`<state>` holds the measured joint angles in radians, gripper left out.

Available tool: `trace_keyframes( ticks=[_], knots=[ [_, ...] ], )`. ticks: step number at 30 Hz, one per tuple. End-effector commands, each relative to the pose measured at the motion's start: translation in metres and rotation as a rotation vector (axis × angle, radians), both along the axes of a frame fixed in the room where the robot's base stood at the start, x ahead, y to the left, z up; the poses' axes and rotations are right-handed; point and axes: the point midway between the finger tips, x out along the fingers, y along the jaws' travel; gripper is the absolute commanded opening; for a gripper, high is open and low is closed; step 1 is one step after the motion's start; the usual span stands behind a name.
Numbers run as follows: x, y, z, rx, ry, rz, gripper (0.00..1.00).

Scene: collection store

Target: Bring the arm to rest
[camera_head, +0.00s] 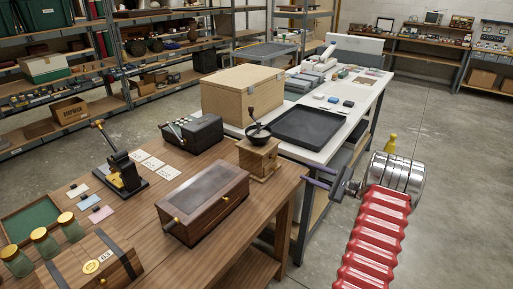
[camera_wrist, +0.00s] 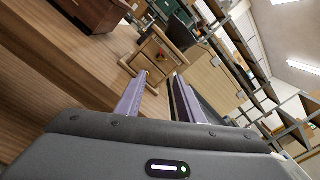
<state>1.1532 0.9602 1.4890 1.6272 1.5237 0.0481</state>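My gripper (camera_head: 313,176) is in the head view at the right of the wooden table, held in the air beside the coffee grinder (camera_head: 259,157) and pointing left. Its two purple fingers stand apart in the wrist view (camera_wrist: 160,88), with nothing held between them. The wooden grinder, with a dark bowl and crank, also shows beyond the fingertips in the wrist view (camera_wrist: 158,55). My red ribbed arm reaches up from the lower right of the head view.
A wooden table (camera_head: 150,220) holds a dark brown box (camera_head: 204,200), a black keyed machine (camera_head: 192,131), green jars and a banded box. A white table behind bears a wooden crate (camera_head: 240,95) and a black tray (camera_head: 312,127). Open concrete floor (camera_head: 455,180) lies right.

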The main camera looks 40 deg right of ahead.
Motion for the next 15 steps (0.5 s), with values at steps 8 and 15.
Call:
trace_keyframes(
  ticks=[8,15],
  knots=[
    [0.001,-0.001,-0.004,-0.007,0.012,-0.007,0.35],
    [-0.013,0.024,-0.053,-0.034,0.161,0.055,0.35]
  ],
)
